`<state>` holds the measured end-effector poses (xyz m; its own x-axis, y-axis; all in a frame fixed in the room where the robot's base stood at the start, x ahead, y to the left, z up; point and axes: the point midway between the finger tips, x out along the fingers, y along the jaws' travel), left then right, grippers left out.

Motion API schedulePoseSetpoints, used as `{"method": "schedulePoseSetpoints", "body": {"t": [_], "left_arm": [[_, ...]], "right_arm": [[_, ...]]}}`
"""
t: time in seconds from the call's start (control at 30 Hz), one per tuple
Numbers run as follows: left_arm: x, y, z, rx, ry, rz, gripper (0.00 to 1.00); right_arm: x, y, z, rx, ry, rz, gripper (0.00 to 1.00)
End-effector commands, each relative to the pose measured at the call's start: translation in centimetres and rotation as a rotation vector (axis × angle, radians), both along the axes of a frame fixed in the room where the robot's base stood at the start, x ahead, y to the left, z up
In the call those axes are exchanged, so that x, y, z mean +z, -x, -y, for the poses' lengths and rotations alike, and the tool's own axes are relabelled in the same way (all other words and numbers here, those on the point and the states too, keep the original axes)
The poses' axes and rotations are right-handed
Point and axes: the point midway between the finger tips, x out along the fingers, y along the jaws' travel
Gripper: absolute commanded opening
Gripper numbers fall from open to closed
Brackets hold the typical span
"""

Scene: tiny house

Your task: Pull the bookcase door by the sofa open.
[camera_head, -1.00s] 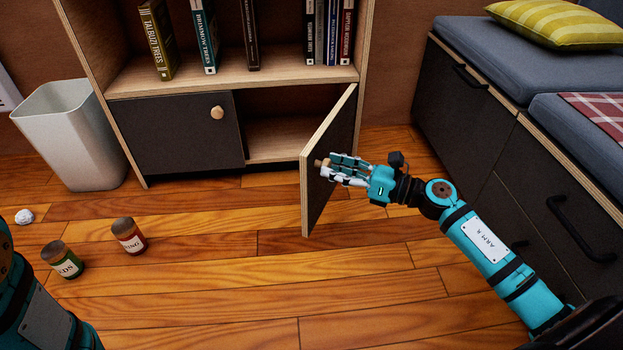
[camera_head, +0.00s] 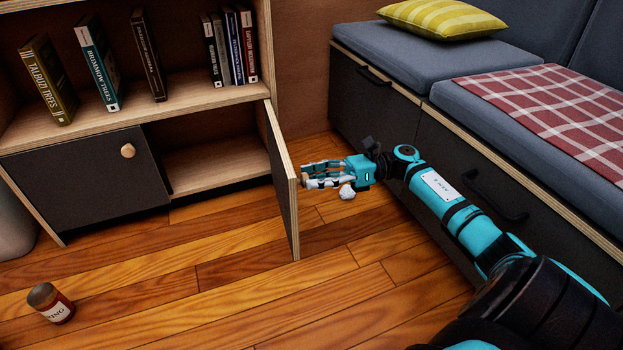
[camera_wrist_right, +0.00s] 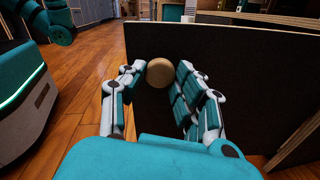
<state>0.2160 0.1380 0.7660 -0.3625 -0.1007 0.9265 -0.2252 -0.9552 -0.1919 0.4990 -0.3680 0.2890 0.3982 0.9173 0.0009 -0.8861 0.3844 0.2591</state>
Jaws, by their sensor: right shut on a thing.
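The bookcase door by the sofa (camera_head: 285,190) is dark with a pale wood edge. It stands swung well out from the bookcase, with the right compartment open behind it. My right gripper (camera_head: 306,176) is at the outer face of this door, on the sofa side. In the right wrist view, its fingers (camera_wrist_right: 158,88) are closed around the round wooden knob (camera_wrist_right: 160,71). My left gripper is not in view.
The bookcase's left door (camera_head: 85,185) is shut. The sofa (camera_head: 400,125) with drawers runs along the right, close to my right arm. A jar (camera_head: 50,303) stands at lower left. Floor before the door is clear.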

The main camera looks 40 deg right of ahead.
Motion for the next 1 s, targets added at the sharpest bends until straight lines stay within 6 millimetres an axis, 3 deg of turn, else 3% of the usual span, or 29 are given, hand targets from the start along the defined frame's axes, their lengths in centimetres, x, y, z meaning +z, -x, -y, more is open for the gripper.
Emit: {"method": "schedulePoseSetpoints", "body": {"t": [0.17, 0.2, 0.37, 0.83, 1.0], "left_arm": [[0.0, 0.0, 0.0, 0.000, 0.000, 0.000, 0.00], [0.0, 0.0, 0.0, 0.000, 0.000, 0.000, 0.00], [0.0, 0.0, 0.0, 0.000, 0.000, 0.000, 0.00], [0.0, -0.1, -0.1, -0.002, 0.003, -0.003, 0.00], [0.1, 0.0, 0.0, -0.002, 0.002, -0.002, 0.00]], "right_arm": [[0.1, 0.0, 0.0, -0.001, 0.001, 0.001, 0.00], [0.1, 0.0, 0.0, -0.001, 0.001, 0.001, 0.33], [0.0, 0.0, 0.0, -0.001, 0.001, 0.001, 0.54], [0.0, 0.0, -0.1, -0.003, 0.000, -0.001, 0.55], [0.0, -0.2, -1.1, -0.031, 0.001, 0.000, 0.55]]}}
